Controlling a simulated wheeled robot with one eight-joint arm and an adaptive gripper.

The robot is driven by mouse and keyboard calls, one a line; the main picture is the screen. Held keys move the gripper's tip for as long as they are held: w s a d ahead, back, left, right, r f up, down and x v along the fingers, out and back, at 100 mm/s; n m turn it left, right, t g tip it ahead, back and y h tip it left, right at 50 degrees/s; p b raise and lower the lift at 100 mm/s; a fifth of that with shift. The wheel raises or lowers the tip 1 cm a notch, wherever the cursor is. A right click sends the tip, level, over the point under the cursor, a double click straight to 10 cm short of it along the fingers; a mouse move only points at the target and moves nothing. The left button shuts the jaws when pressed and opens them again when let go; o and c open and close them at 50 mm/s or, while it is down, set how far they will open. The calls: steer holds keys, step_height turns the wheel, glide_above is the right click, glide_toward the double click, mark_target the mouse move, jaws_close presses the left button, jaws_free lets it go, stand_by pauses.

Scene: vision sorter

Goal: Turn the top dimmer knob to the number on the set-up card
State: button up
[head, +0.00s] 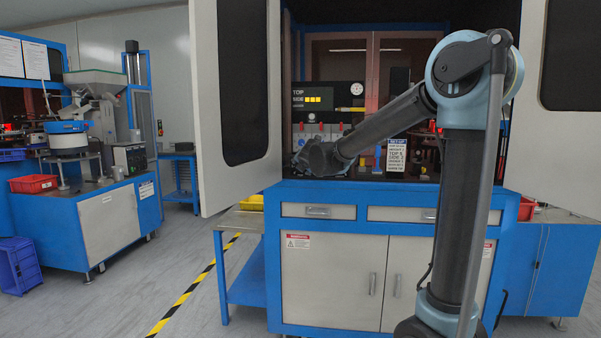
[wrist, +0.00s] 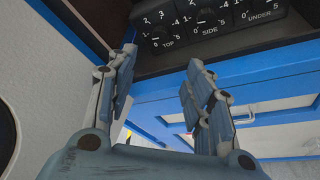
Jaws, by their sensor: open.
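The dimmer box (wrist: 225,22) is dark, with white dial numbers and the labels TOP, SIDE and UNDER. It lies at the top edge of the wrist view, partly cut off. The top dimmer dial (wrist: 163,30) is the leftmost; its setting is not clear. My gripper (wrist: 162,58) is open and empty, its fingers apart and short of the box in the picture. In the head view my gripper (head: 318,158) is in front of the cabinet opening and hides what is behind it. The white set-up card (head: 396,156) stands to its right, with TOP and SIDE lines; I cannot read its numbers surely.
A black panel (head: 328,96) with TOP and SIDE lettering and yellow squares is inside the cabinet. Open cabinet doors flank the opening, the left door (head: 238,95) close to my gripper. Blue worktop edge (head: 300,188) runs below.

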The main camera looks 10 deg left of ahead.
steer(key=x, duration=1.6)
steer(key=shift+w+f, duration=0.3)
steer(key=shift+d, duration=0.1)
steer(key=c, duration=1)
